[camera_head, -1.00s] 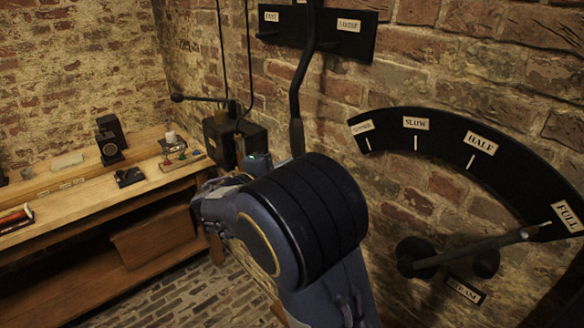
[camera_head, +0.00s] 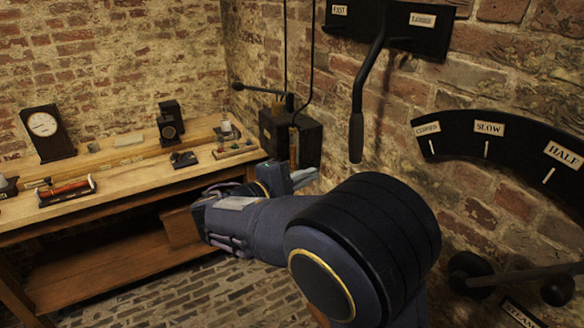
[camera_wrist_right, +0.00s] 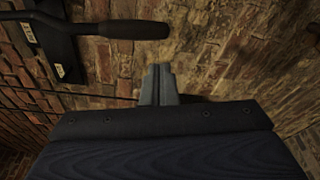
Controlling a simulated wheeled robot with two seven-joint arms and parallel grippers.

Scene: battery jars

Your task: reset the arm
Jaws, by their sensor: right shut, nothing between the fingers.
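My right arm reaches across the head view, its large dark joint low at centre-right. Its gripper (camera_head: 306,176) is in front of the wall corner, near the black box with the lever, with its pale fingers pointing right. In the right wrist view the two grey fingers (camera_wrist_right: 160,72) are together and hold nothing. Brick wall shows beyond them. I cannot tell how far they are from the wall. My left gripper is not in view.
A black hanging lever (camera_head: 356,135) and a black box (camera_head: 306,140) are on the wall close to my right arm. A labelled arc dial (camera_head: 490,145) is at right. A wooden bench (camera_head: 110,175) at left carries a clock (camera_head: 47,133) and small items.

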